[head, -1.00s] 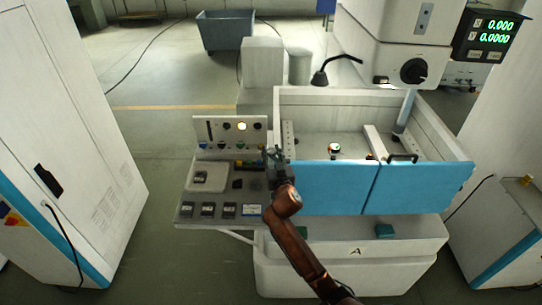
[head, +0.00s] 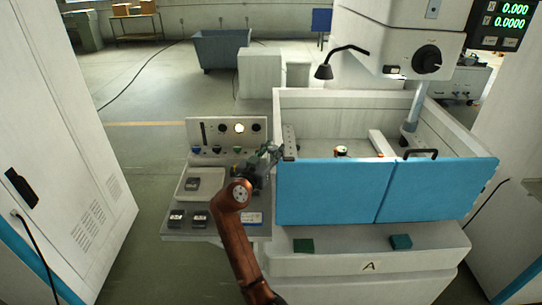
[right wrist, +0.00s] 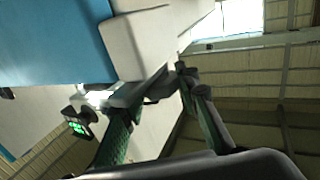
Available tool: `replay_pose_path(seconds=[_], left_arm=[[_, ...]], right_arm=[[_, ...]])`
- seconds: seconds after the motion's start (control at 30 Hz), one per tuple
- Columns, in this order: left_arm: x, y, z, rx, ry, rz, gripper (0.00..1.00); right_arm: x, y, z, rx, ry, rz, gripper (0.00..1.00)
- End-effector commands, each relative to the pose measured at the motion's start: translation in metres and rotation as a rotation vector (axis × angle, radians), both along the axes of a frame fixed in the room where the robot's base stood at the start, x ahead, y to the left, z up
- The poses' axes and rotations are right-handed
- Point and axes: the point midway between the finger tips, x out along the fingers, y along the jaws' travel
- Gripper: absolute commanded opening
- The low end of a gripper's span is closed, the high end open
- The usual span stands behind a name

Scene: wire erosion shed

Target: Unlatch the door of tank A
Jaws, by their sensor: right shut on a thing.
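Tank A (head: 370,265) is a white tank marked "A", with a blue two-panel door (head: 330,195) across its front, standing shut. My left gripper is not in view.
A control panel (head: 228,130) with buttons and a shelf with a tray (head: 198,185) lie left of the tank, under my right arm. A black lamp (head: 326,70) and a machine head (head: 410,45) overhang the tank. A white cabinet (head: 70,140) stands left.

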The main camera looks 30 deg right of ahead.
Motion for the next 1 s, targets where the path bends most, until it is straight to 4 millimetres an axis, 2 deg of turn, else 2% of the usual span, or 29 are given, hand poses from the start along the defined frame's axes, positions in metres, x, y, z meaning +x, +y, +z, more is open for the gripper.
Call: replay_pose_path(seconds=[0.13,0.6,0.63,0.87,1.0], left_arm=[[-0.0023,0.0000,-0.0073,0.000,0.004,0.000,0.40],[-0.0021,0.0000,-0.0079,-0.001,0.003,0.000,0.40],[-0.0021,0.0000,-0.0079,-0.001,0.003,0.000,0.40],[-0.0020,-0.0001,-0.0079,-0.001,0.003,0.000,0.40],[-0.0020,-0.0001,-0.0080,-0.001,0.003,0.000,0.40]], right_arm=[[0.0008,-0.0002,-0.0013,0.000,0.001,-0.025,0.05],[0.0002,-0.0005,0.0018,-0.001,-0.002,-0.035,0.05],[0.0002,-0.0005,0.0019,-0.001,-0.002,-0.035,0.31],[0.0002,-0.0003,0.0013,-0.001,-0.002,-0.035,0.47],[0.0002,-0.0003,0.0010,-0.001,-0.001,-0.035,0.47]])
